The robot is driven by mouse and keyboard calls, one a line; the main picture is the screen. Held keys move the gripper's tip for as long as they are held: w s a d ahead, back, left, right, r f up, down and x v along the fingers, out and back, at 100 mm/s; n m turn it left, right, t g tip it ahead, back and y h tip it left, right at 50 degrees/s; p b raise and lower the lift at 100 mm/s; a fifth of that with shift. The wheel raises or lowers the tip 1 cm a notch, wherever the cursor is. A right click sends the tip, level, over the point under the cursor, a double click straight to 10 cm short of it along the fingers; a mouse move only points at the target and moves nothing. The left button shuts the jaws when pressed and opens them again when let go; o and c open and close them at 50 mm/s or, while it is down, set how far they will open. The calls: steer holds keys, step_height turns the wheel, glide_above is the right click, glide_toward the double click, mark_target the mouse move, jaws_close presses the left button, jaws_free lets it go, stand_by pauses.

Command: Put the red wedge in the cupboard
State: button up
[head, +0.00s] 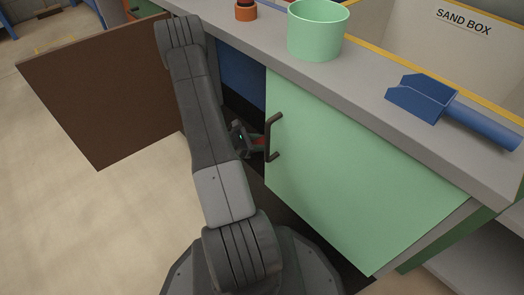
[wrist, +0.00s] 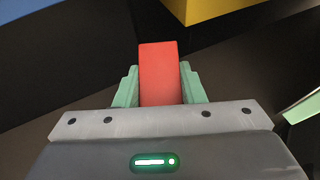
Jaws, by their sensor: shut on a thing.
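The red wedge (wrist: 159,74) is held between the pale green fingers of my gripper (wrist: 159,88) in the wrist view. The cupboard under the counter has a dark opening (head: 240,107) between a brown door (head: 100,85), swung wide open to the left, and a pale green door (head: 345,180). My gripper is low at this opening, just left of the green door's edge. How far inside it is, I cannot tell.
A blue surface (wrist: 60,40) and a yellow thing (wrist: 212,10) lie beyond the wedge. The green door's handle (head: 272,137) is close beside my gripper. On the counter (head: 375,95) stand a green tub (head: 317,30) and a blue scoop (head: 450,110).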

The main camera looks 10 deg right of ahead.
steer(key=shift+f+b, duration=0.4)
steer(key=shift+f, duration=0.95)
steer(key=shift+f, duration=0.15)
steer(key=o, duration=1.1)
steer(key=shift+a+r, duration=0.3)
steer(key=p+v, duration=0.4)
steer(key=v, duration=0.7)
steer(key=shift+a, duration=0.15)
